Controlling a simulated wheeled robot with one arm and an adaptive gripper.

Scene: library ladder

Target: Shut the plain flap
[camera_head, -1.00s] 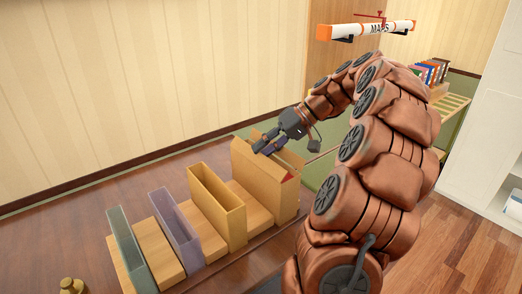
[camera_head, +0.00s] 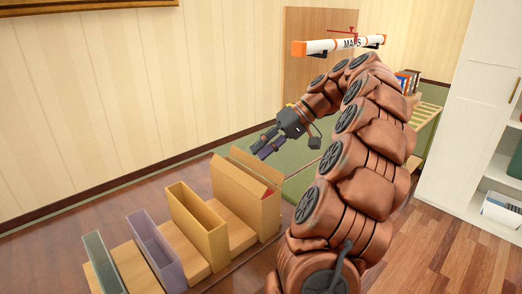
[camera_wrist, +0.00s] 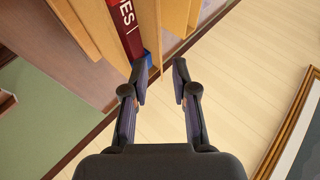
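A tan box (camera_head: 268,212) stands at the right end of a row of holders in the head view. Its top is open. A plain tan flap (camera_head: 256,166) stands tilted up at its back edge, and a small red patch shows inside near the right end. My gripper (camera_head: 261,151) is just above and behind this flap, seemingly apart from it. In the wrist view my gripper (camera_wrist: 161,72) is open and empty. Tan panels (camera_wrist: 90,32) and a red strip lettered "IES" (camera_wrist: 127,22) lie beyond the left finger; which panel is the plain flap I cannot tell.
A yellow-tan holder (camera_head: 205,232), a purple holder (camera_head: 160,258) and a grey-green holder (camera_head: 97,262) stand left of the box. A tube marked "MAPS" (camera_head: 325,46) hangs above my arm. White shelves (camera_head: 470,130) stand right.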

